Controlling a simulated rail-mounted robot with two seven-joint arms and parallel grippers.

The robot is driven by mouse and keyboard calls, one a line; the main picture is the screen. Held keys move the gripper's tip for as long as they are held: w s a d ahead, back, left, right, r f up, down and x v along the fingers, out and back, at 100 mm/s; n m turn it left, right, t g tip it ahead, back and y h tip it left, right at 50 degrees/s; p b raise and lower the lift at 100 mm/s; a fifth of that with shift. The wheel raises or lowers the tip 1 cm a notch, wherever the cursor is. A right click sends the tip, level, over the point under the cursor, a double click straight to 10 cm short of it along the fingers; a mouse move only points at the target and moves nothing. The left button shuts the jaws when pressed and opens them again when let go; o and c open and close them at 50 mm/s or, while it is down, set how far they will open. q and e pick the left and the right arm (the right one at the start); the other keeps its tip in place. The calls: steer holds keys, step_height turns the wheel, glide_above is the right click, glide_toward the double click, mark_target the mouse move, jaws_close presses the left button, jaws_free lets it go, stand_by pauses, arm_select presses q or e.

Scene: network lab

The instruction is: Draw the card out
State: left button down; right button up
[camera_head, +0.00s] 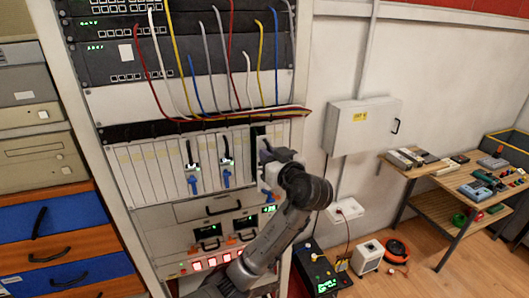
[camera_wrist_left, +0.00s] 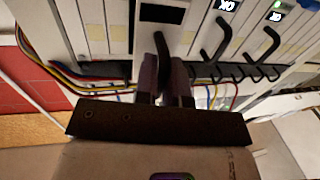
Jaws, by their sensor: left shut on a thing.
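The card cage (camera_head: 150,168) is a row of pale upright cards in the rack. Two of its cards have black handles (camera_head: 190,152) and blue levers (camera_head: 193,184). My left gripper (camera_head: 268,160) is at the right part of this row, beside a tall dark gap (camera_head: 257,138). In the left wrist view my left gripper (camera_wrist_left: 166,84) is shut on the black handle (camera_wrist_left: 160,50) of a card (camera_wrist_left: 178,42) with a dark window. The wrist hides much of this card in the head view, so I cannot tell how far out it stands. My right gripper is out of view.
Coloured cables (camera_head: 205,118) hang just above the cards. Below are units with small screens (camera_head: 207,232). A grey wall box (camera_head: 360,125) and a wooden bench (camera_head: 465,180) with several parts stand right. Blue and orange drawers (camera_head: 60,235) stand left.

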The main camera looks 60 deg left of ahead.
arm_select(q)
steer(key=shift+d+f, duration=0.1)
steer(key=c, duration=1.3)
jaws_free()
steer(key=shift+o, duration=0.3)
steer(key=shift+d, duration=0.1)
steer(key=d+b, duration=0.4)
steer(key=d, duration=0.9)
steer(key=shift+d, duration=0.3)
